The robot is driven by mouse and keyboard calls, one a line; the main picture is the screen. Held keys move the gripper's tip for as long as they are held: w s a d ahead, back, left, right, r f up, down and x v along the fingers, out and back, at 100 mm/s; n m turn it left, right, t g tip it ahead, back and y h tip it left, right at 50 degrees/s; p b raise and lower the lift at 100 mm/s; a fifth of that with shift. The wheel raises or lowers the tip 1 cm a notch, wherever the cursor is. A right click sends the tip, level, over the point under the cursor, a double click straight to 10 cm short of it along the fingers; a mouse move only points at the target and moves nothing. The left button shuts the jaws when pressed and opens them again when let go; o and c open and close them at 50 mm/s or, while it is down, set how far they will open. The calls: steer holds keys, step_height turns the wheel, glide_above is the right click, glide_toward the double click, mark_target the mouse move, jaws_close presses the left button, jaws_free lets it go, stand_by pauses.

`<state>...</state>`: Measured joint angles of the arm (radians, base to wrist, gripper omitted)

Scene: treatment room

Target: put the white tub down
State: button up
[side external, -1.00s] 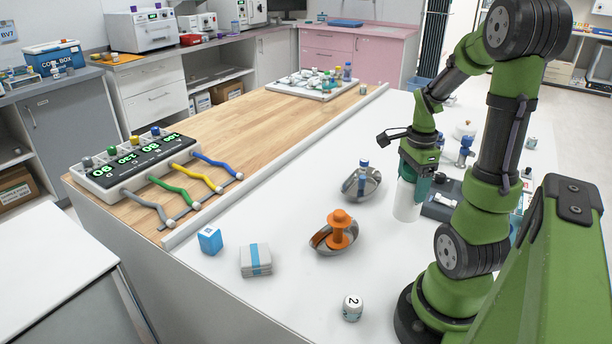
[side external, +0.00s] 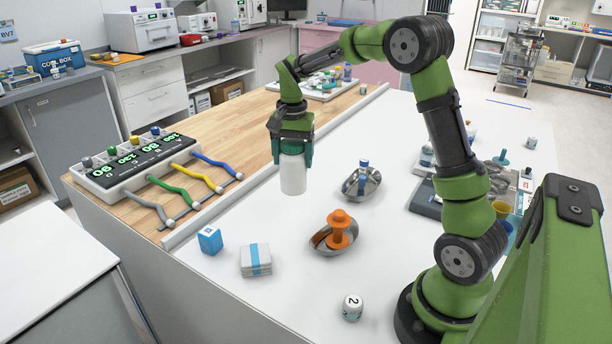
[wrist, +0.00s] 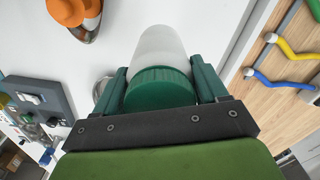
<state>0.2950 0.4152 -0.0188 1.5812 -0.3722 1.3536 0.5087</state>
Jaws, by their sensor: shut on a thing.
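The white tub (side external: 293,176) has a green lid and hangs upright below my gripper (side external: 292,150). My gripper is shut on the tub around its lid. In the side external view the tub is over the white table top (side external: 215,300), left of the metal dish with a blue-topped item. Whether its base touches the table is hard to tell. In the wrist view the tub (wrist: 158,48) and its green lid (wrist: 160,88) sit between the two fingers (wrist: 160,90).
A metal dish (side external: 350,190) with a blue-topped item stands right of the tub. Another dish holds an orange object (side external: 340,228). A blue box (side external: 210,239), a white pack (side external: 256,260) and a numbered jar (side external: 352,308) stand nearer. A raised strip (side external: 262,172) borders the wooden top.

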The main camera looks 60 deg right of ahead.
steer(key=w+a+r+n, duration=0.2)
steer(key=w+a+n, duration=0.2)
steer(key=w+n, duration=0.1)
step_height(320, 180, down, 10)
steer(key=shift+d, duration=0.25)
steer(key=shift+w, duration=0.1)
steer(key=shift+f, duration=0.2)
steer(key=o, duration=1.7)
steer(key=shift+c, duration=0.2)
steer(key=shift+r, duration=0.1)
